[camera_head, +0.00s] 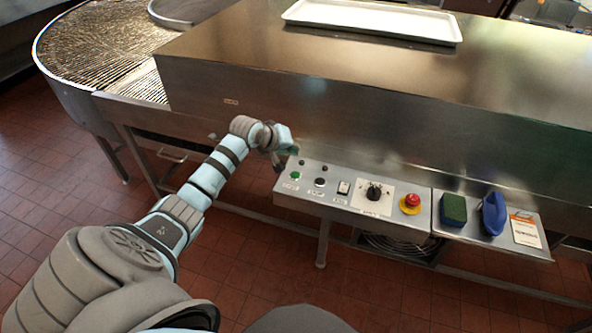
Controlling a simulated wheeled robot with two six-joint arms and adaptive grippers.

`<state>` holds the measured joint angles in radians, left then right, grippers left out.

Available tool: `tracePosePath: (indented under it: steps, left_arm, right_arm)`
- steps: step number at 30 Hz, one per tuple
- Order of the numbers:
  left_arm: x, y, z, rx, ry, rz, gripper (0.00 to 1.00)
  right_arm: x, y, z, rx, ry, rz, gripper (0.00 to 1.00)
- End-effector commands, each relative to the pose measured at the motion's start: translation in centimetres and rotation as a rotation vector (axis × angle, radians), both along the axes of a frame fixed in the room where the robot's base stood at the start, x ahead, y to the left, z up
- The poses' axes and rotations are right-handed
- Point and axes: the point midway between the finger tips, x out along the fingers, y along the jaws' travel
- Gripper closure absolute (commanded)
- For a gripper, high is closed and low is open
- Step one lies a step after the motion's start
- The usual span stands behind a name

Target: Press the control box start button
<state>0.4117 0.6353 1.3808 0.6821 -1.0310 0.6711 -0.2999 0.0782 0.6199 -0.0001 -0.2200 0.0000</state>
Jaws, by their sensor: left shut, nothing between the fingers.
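The control box (334,207) is a steel sloped panel on the front of the machine. A green button (295,175) is at its left end, with a black button (320,182) beside it. Further right are a small switch (343,187), a black rotary knob (374,192) and a red emergency stop (411,202) on a yellow base. The labels are too small to read. My left gripper (279,164) is shut and empty at the panel's upper left corner, just left of and above the green button. I cannot tell if it touches the panel. My right gripper is not in view.
A steel machine housing (400,95) rises behind the panel, with a white tray (372,20) on top. A curved mesh conveyor (100,45) is at the left. A shelf right of the panel holds a green sponge (453,209), a blue item (493,214) and a card (525,230).

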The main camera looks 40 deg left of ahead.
Motion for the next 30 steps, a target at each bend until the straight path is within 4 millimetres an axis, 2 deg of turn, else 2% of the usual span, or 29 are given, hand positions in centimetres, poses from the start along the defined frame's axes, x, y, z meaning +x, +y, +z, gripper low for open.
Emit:
tracePosePath:
  steps: [1, 10, 18, 30]
  left_arm:
    - [0.0, 0.0, -1.4, 0.0, 0.0, 0.0, 1.0]
    - [0.0, 0.0, -4.8, 0.001, 0.001, 0.0, 1.0]
    - [0.0, 0.0, -6.7, 0.0, 0.0, 0.0, 1.0]
    - [0.0, 0.0, -6.7, 0.0, 0.0, 0.0, 1.0]
  right_arm:
    - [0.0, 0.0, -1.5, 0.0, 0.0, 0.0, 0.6]
    - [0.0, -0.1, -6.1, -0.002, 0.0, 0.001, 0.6]
    - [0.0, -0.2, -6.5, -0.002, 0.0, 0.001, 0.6]
    - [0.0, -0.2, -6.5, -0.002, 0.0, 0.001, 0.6]
